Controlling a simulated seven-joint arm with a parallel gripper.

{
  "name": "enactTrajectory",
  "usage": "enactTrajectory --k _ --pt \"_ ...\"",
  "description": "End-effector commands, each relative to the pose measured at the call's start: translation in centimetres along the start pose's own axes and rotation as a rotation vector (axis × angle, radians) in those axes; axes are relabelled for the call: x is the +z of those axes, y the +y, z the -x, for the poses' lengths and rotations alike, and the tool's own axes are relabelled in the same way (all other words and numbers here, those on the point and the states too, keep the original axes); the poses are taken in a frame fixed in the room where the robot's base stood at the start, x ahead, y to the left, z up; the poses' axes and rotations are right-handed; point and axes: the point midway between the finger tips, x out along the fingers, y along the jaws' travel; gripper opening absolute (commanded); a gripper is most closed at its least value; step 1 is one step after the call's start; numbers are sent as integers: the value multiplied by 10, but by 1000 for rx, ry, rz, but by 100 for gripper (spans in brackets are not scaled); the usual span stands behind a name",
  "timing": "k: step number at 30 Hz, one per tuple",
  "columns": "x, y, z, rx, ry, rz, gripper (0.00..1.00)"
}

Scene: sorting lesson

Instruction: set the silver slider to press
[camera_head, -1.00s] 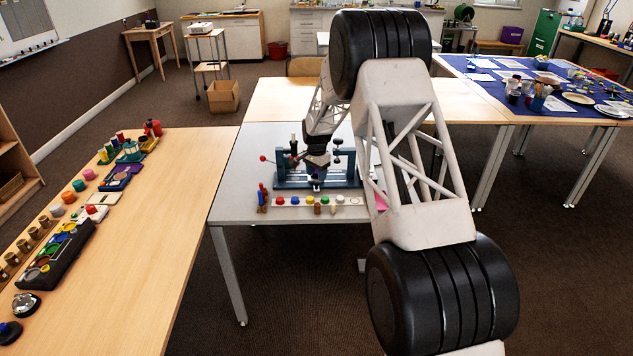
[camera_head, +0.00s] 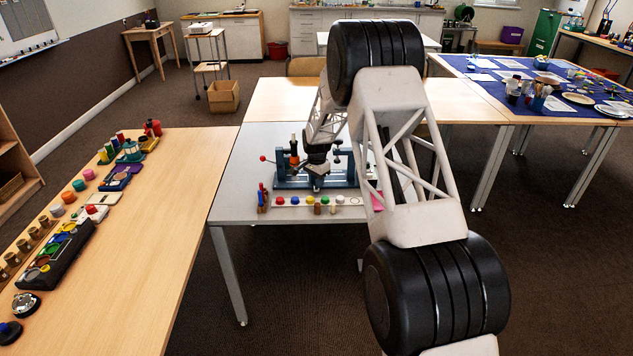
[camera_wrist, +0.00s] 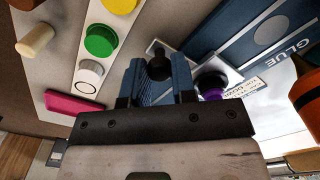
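A small silver plate with a black knob (camera_wrist: 158,66), which looks like the silver slider, is at the blue rig's edge in the wrist view. My gripper (camera_wrist: 161,72) has its two blue fingers apart, one on each side of the knob. I cannot tell whether they touch it. The fingers partly hide the plate. A white label (camera_wrist: 245,88) lies nearby, its words too small to read. In the head view my gripper (camera_head: 317,172) is low over the blue rig (camera_head: 345,180), and the slider is too small to make out there.
An orange handle (camera_wrist: 306,92) rises at the right. A white strip with coloured buttons (camera_wrist: 98,40) and a pink block (camera_wrist: 73,105) lie at the left. A lever with a red ball (camera_head: 263,158) sticks out left.

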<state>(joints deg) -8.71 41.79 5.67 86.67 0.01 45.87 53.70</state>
Motion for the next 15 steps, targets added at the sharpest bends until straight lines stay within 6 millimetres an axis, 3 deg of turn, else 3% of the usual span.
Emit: enactTrajectory --k 10,15 --pt "-3 3 0 0 0 -1 0" --pt "-20 20 0 1 0 -3 0"
